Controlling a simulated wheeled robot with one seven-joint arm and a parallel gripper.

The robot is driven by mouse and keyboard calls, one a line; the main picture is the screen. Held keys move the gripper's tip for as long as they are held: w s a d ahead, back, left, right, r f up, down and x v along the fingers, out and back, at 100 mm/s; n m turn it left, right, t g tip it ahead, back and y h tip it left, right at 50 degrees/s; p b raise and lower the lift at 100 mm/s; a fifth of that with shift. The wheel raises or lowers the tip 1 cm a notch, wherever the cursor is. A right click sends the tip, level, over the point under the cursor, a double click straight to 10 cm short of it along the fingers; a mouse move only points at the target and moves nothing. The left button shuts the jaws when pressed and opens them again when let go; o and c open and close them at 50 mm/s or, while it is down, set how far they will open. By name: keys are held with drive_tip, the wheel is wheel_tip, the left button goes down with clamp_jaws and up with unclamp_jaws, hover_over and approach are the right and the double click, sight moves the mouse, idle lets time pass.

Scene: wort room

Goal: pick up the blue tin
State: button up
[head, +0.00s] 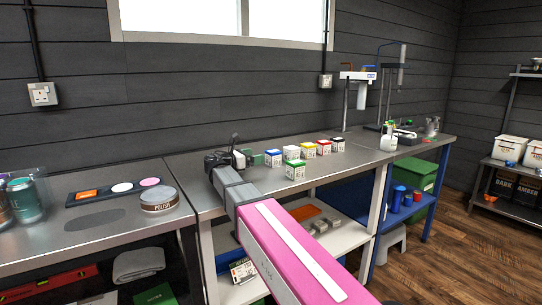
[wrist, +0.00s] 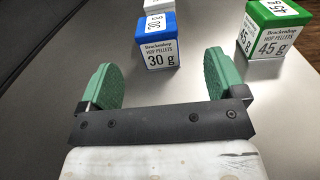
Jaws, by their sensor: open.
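The blue tin (head: 273,158) is a small cube with white labels, standing on the steel bench. In the wrist view the blue tin (wrist: 157,45) reads "Hop Pellets 30 g" and lies just beyond my fingertips, roughly centred between them. My gripper (wrist: 160,72) is open, with its green finger pads spread and nothing between them. In the head view my gripper (head: 250,158) is low over the bench, to the left of the blue tin and pointing at it.
A green 45 g tin (wrist: 272,30) stands to the right, and a white tin (wrist: 160,6) is close behind the blue one. More coloured tins, including a yellow one (head: 309,150), stand farther right. A round polish tin (head: 160,199) is on the left bench. The dark wall is behind.

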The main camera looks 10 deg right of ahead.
sight(274, 151)
drive_tip(key=shift+w, duration=0.3)
drive_tip(key=shift+w+d, duration=0.2)
drive_tip(key=shift+d, duration=0.1)
drive_tip(key=x, duration=1)
drive_tip(key=shift+d+f, duration=0.1)
drive_tip(key=shift+f, duration=0.05)
drive_tip(key=c, duration=1.1)
